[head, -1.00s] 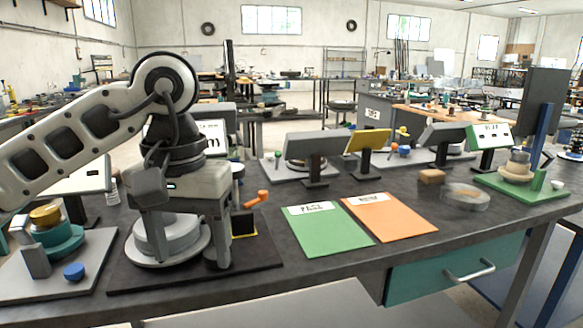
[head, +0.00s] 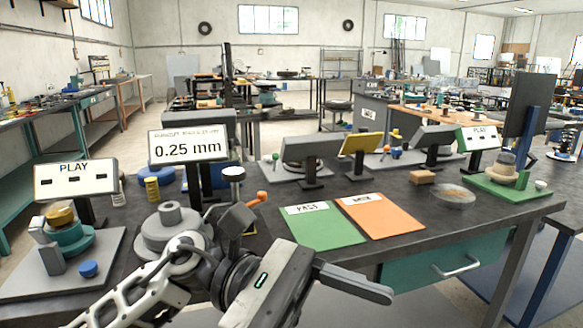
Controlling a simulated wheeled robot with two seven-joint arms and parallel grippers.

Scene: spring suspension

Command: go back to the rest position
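My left gripper (head: 350,284) is at the bottom middle, in front of the bench, turned with a dark finger pointing right. Only one finger shows clearly; no held object shows, and its opening cannot be told. A grey stepped round part (head: 171,222) sits on the gauge stand at the left of the bench, apart from the gripper and partly hidden by my arm. The display (head: 188,149) behind it reads 0.25 mm. My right gripper is not in view.
The green sheet (head: 322,226) and orange sheet (head: 382,216) lie flat on the bench (head: 430,231). A grey plate (head: 28,279) with a coloured stack is at the left. A clear round dish (head: 454,196) and green stand (head: 508,185) are at the right.

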